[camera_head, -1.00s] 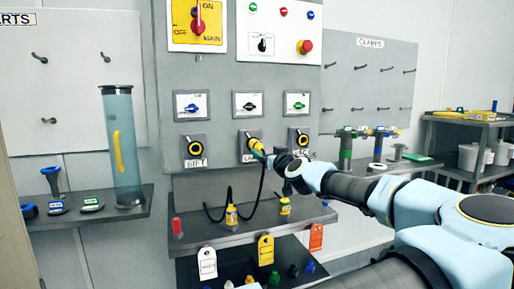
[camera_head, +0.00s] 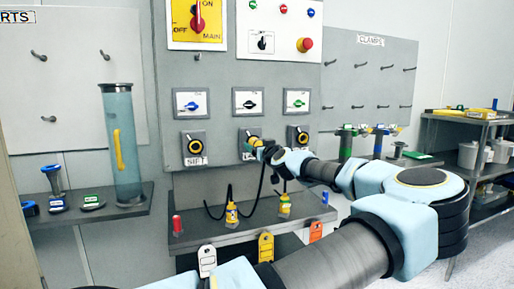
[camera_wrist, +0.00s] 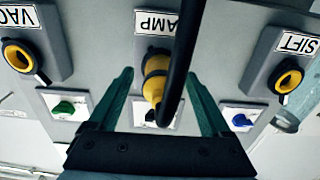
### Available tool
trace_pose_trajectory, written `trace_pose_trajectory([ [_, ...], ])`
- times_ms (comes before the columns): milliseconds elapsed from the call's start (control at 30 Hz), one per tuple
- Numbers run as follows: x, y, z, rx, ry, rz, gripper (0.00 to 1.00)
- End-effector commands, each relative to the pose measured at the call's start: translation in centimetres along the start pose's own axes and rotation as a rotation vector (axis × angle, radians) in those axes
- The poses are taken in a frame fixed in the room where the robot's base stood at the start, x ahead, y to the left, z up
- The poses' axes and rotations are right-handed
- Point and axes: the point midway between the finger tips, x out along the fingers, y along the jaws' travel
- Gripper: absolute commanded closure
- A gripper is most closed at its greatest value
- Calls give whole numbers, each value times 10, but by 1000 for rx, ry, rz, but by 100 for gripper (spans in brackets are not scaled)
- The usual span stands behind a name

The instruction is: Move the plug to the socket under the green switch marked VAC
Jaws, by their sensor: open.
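The yellow plug (camera_wrist: 155,78) with a black cable sits at the middle socket, whose label reads AMP in the visible part. My gripper (camera_wrist: 159,80) is open, its green fingers on either side of the plug with gaps between. In the head view my gripper (camera_head: 257,149) is at this middle socket and hides most of the plug. The VAC socket (camera_wrist: 22,57) is an empty black and yellow ring; it also shows in the head view (camera_head: 297,140). The green switch (camera_head: 297,102) is straight above it.
The SIFT socket (camera_head: 195,147) is empty, under the blue switch (camera_head: 192,104). The black cable (camera_head: 221,209) hangs in a loop above a shelf (camera_head: 238,234) with small yellow bottles. A tall clear cylinder (camera_head: 126,155) stands at left.

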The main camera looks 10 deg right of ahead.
Motion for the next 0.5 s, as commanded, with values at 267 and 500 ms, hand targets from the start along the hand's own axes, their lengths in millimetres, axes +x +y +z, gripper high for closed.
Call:
trace_pose_trajectory([
  [267,9,0,0,0,0,0,18],
  [500,9,0,0,0,0,0,18],
])
